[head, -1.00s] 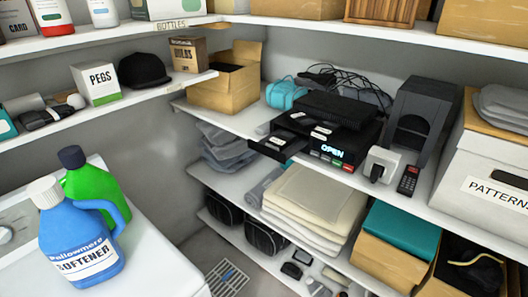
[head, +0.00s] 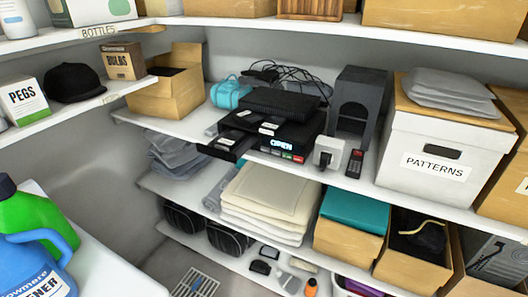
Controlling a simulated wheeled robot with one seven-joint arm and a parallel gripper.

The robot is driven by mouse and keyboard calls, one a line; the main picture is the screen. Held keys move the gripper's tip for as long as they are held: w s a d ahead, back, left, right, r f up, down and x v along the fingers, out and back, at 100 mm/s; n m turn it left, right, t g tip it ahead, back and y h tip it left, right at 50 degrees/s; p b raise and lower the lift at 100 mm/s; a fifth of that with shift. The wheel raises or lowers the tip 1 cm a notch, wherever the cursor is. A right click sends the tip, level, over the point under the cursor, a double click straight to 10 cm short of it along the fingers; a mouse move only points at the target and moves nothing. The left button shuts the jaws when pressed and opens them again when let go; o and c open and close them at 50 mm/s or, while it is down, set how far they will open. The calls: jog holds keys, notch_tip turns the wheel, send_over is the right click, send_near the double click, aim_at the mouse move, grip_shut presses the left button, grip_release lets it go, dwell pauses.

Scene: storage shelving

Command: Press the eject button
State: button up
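A black disc player (head: 308,134) sits on the middle shelf with its front toward me. Its lit display (head: 281,143) reads "OPEN". A row of small coloured buttons (head: 287,156), green and red among them, runs below the display. Their labels are too small to read, so I cannot tell which is the eject button. A dark tray (head: 226,147) sticks out at the player's left, with pale labels on it. Another flat black box (head: 282,102) lies on top of the player. My gripper is not in view.
A white plug-like device (head: 328,153) and a black remote (head: 354,162) stand right of the player. A dark grey tower (head: 362,92) is behind them. A white "PATTERNS" box (head: 432,145) fills the shelf further right. Detergent bottles (head: 38,225) stand at lower left.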

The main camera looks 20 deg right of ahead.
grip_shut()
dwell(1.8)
